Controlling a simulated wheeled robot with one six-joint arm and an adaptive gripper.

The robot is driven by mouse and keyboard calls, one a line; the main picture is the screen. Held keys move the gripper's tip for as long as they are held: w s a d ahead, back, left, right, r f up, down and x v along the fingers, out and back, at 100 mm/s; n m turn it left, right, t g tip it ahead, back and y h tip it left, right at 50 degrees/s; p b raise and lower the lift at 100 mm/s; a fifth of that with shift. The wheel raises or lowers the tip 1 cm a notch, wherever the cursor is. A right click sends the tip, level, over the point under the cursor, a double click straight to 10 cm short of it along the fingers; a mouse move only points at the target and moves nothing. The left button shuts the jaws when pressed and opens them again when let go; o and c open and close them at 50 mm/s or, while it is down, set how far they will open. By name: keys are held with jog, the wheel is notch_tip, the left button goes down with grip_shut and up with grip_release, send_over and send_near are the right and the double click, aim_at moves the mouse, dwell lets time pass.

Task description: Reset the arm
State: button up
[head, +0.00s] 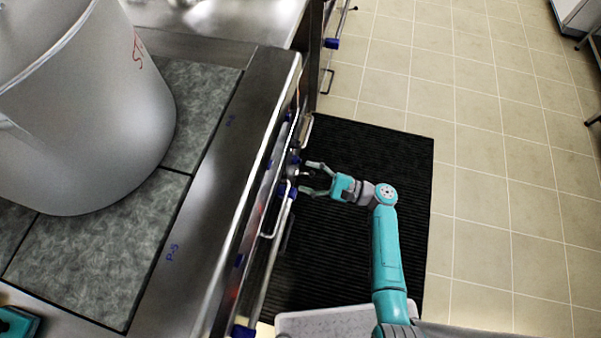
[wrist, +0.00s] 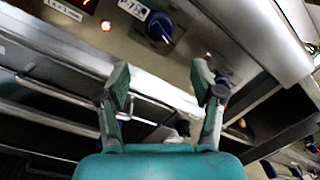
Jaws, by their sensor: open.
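My teal arm reaches from the bottom of the head view up to my gripper (head: 308,180), which is beside the front of the stove, over the black floor mat. The gripper is open with its fingers pointing at the stove front. In the wrist view the two fingers of my gripper (wrist: 165,90) are spread apart with nothing held between them. A metal rail or handle bar (wrist: 150,98) crosses behind the fingers. I cannot tell whether the fingers touch anything on the stove front.
A large grey stockpot (head: 80,120) stands on the stove top (head: 110,245) at left. A dark knob (wrist: 158,27) and a lit indicator are on the front panel. The black mat (head: 385,150) lies below the arm.

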dwell(0.6)
jog(key=s+d+f+n+t+h, duration=0.1)
jog(key=s+f+h, duration=0.45)
jog(key=s, duration=0.25)
jog(key=s+f+n+h, duration=0.1)
jog(key=s+f+h, duration=0.3)
jog(key=s+f, duration=0.4)
jog(key=s+d+r+n+h, duration=0.2)
jog(key=s+d+r+h, duration=0.15)
jog(key=s, duration=0.45)
jog(key=s+d+r+n+t+h, duration=0.35)
jog(key=s+d+r, duration=0.3)
jog(key=r, duration=0.25)
jog(key=s+r+n+t, duration=0.1)
jog(key=s+r+n, duration=0.1)
jog(key=r, duration=0.7)
jog(key=s+d+r+n+t+h, duration=0.1)
jog(key=r+n, duration=0.4)
jog(key=r, duration=0.5)
jog(key=shift+s+d+r+t, duration=0.2)
jog(key=shift+s+t, duration=0.45)
jog(key=shift+s, duration=0.3)
jog(key=shift+n, duration=0.25)
